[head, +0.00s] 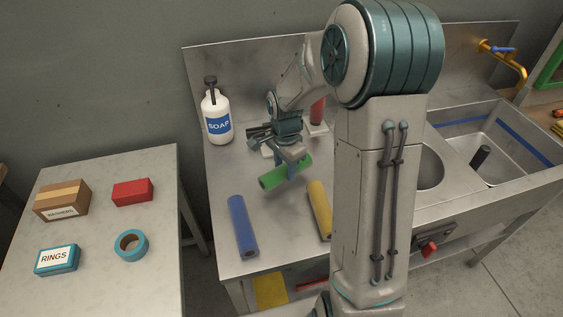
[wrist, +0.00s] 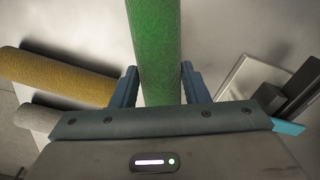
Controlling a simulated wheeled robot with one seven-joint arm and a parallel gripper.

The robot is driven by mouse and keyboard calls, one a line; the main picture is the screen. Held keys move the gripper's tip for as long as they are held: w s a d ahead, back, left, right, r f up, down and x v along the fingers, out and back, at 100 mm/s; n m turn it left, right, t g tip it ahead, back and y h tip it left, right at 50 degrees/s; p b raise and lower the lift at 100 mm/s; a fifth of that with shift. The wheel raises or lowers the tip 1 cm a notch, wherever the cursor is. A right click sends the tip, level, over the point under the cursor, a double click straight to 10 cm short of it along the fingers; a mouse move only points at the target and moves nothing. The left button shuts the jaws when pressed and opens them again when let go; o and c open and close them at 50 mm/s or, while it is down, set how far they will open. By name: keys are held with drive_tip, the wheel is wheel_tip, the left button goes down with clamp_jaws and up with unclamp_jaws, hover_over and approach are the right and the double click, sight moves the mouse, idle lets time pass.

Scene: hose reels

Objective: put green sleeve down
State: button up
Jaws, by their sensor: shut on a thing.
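The green sleeve (head: 285,173) is a short tube held in my gripper (head: 291,165) over the metal counter (head: 220,195). In the wrist view the green sleeve (wrist: 154,50) runs between the two blue fingers of my gripper (wrist: 157,84), which are shut on it. I cannot tell whether the sleeve touches the counter. A blue sleeve (head: 242,226) lies on the counter to the front left. A yellow sleeve (head: 319,209) lies to the front right, partly hidden by my arm, and shows at the left of the wrist view (wrist: 55,77).
A white soap bottle (head: 216,116) stands at the back left of the counter. A red object (head: 317,112) stands behind my gripper. The sink (head: 490,143) is at the right. A separate table (head: 95,240) at the left holds boxes and blue tape (head: 121,244). Bare counter lies left of the sleeves.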

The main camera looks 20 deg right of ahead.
drive_tip(key=shift+w+f+p, duration=0.2)
drive_tip(key=shift+w+f, duration=0.45)
drive_tip(key=shift+w, duration=0.25)
drive_tip(key=shift+w+f+p, duration=0.15)
drive_tip(key=shift+w+f, duration=0.45)
drive_tip(key=shift+w, duration=0.3)
drive_tip(key=shift+f, duration=0.1)
drive_tip(key=shift+f, duration=0.2)
drive_tip(key=o, duration=1)
drive_tip(key=shift+r, duration=0.1)
